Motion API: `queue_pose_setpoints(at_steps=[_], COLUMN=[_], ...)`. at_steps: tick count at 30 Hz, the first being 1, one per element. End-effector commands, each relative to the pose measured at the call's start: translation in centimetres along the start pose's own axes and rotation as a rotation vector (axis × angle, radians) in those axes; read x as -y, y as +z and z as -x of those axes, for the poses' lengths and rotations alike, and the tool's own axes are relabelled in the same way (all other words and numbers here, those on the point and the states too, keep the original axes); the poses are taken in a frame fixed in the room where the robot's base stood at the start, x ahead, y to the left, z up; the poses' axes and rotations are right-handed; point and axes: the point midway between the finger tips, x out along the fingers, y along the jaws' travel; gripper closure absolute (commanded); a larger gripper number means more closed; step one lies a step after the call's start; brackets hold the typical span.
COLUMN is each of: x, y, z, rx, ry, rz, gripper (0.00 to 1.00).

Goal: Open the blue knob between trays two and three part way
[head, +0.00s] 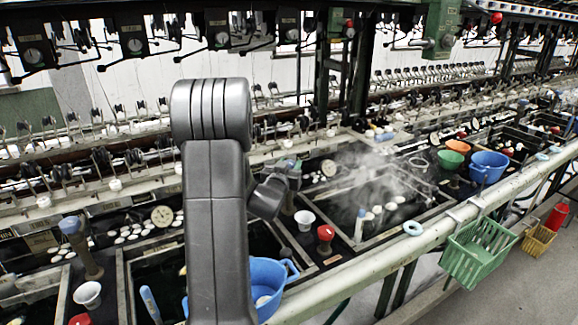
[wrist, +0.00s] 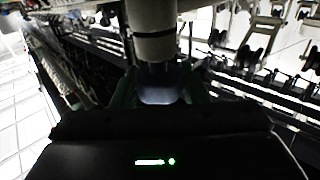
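My arm stands up through the middle of the head view, and its end bends down behind it on the right. My gripper (head: 278,184) is small and partly hidden there, close to a blue-topped post (head: 289,164) between the dark basins. In the wrist view, my gripper (wrist: 160,92) has greenish fingers on both sides of a pale blue-grey thing (wrist: 160,86), probably the knob. I cannot tell whether the fingers touch it. Another blue knob (head: 70,225) tops a post at the left.
Red knobs (head: 325,232) stand near the front rail (head: 380,262). A blue basin (head: 267,279) sits close to my arm, and a white cup (head: 304,219) stands beside the post. Steam rises over the basin (head: 385,190) to the right. A green basket (head: 478,248) hangs outside the rail.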

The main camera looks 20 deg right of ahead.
Motion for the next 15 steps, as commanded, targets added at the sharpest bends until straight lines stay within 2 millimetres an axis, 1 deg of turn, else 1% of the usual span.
queue_pose_setpoints(at_steps=[1, 3, 15], x=[-0.01, -0.01, -0.06], y=[-0.01, -0.01, 0.39], z=[0.01, 0.01, 0.04], rx=[0.0, 0.0, -0.002], ry=[0.0, 0.0, -0.04], rz=[0.0, 0.0, 0.0], gripper=[0.71, 0.82, 0.82])
